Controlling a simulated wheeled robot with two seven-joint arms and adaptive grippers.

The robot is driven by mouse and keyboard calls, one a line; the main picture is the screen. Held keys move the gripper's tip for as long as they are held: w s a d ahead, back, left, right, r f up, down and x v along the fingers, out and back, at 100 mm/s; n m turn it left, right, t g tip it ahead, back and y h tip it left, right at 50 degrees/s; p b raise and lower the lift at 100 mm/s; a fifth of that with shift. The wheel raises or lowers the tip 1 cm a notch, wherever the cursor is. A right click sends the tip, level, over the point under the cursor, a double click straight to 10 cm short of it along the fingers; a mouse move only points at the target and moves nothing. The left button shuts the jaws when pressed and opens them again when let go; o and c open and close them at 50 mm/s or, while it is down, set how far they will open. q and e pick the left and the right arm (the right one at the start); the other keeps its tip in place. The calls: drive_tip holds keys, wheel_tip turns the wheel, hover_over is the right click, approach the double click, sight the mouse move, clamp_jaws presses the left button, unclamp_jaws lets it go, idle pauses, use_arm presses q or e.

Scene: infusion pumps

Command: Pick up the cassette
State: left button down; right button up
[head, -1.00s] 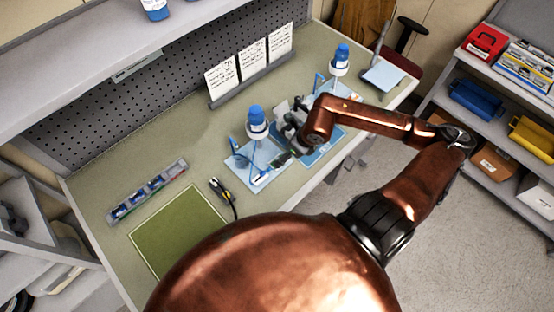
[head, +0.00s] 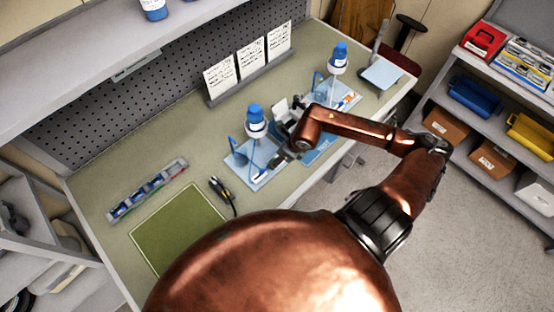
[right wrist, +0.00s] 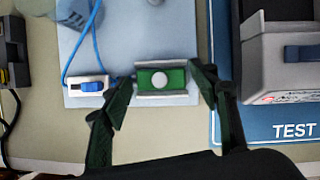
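The cassette (right wrist: 162,79), a small green block with a white round spot, sits in a grey holder (right wrist: 165,101) on a pale blue board (right wrist: 125,42) in the right wrist view. My right gripper (right wrist: 163,84) is open, with one dark finger on each side of the cassette. I cannot tell whether either finger touches it. In the head view my right gripper (head: 285,155) is low over the front board, and it hides the cassette there. My left gripper is not in view.
A white clamp (right wrist: 87,86) on a blue tube is just left of the gripper. A grey pump (right wrist: 280,55) stands on a blue TEST mat (right wrist: 226,100) to the right. A blue-capped bottle (head: 256,122) rises behind the board. A green mat (head: 178,232) is bare.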

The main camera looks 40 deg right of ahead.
drive_tip(key=c, duration=0.7)
drive_tip(key=shift+s, duration=0.1)
